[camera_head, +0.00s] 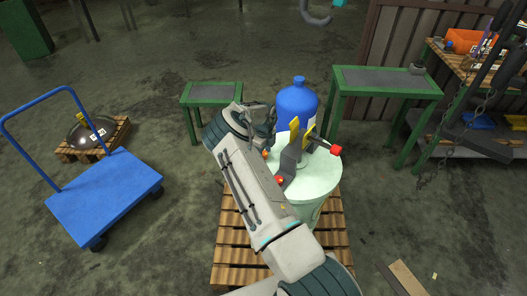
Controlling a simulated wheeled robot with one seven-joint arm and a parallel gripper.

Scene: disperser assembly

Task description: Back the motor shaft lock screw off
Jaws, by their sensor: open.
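A pale green drum (318,180) stands on a wooden pallet (232,240). Dark grey disperser parts (291,160) with yellow pieces (294,128) stand over its lid. A red knob (336,150) sticks out to the right, and another red knob (280,181) is low beside my arm. I cannot tell which is the motor shaft lock screw. My gripper (268,118) is open, at the far end of my arm, left of the yellow pieces and close to the blue bottle. My arm hides the drum's left side, and the fingertips are hard to make out.
A blue bottle (296,103) stands behind the drum. Green-framed tables (388,82) (211,93) stand behind. A blue cart (105,197) is at left, near a dark round part (92,132) on a small pallet. A workbench (465,66) with hanging chains is at right. Open floor lies between.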

